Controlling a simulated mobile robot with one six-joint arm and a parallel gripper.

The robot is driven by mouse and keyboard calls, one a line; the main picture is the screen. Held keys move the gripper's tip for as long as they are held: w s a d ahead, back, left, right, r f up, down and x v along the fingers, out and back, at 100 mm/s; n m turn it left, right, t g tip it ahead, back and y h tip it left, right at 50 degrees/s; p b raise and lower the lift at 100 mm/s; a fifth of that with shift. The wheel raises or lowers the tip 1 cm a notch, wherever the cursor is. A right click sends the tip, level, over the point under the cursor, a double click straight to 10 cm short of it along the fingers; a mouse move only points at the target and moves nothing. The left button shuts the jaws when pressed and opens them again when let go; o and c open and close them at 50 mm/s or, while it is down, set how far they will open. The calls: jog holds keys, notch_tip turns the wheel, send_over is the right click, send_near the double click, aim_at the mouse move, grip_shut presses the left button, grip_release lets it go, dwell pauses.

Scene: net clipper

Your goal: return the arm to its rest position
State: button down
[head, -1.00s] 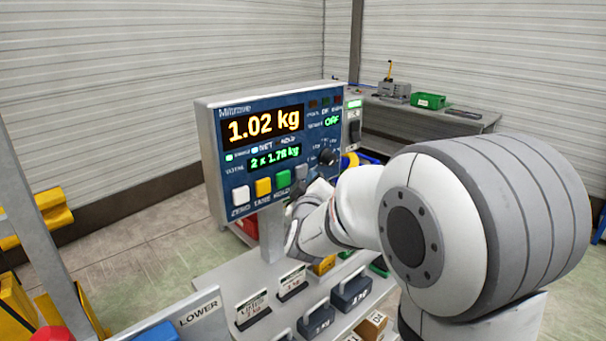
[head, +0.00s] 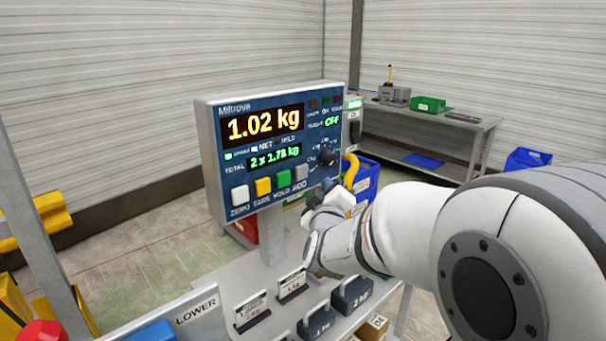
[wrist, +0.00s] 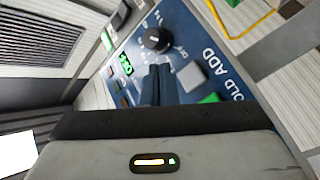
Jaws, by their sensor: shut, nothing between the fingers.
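My arm reaches in from the right in the head view, with its white and grey links filling the right side. My gripper (head: 328,195) is in front of the lower right part of the scale's display panel (head: 215,150); its fingertips are small and partly hidden in the head view. In the wrist view my gripper (wrist: 158,80) is shut and empty, its dark fingers together before the blue panel. The rotary knob (wrist: 157,40) and the grey ADD button (wrist: 191,77) lie just past the fingers. I cannot tell the gap to the panel. The display reads 1.02 kg.
Below the panel, a grey bench (head: 225,275) holds dark weights (head: 352,295) and label cards. A blue bin (head: 365,180) stands behind the gripper. A work table (head: 470,125) with a green box (head: 428,104) stands at the back right. A post stands at left.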

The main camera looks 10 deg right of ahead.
jog(key=s+a+f+m+g+y, duration=0.3)
jog(key=s+f+g+y, duration=0.2)
jog(key=s+f+g, duration=0.55)
jog(key=s+d+f+m+g, duration=0.1)
jog(key=s+m+g, duration=0.1)
jog(key=s, duration=0.7)
jog(key=s+d+f+m+g+h, duration=0.1)
jog(key=s+d+f+m+g, duration=0.1)
jog(key=s, duration=0.7)
jog(key=shift+f+g, duration=0.2)
jog(key=shift+g, duration=0.35)
jog(key=shift+w, duration=0.1)
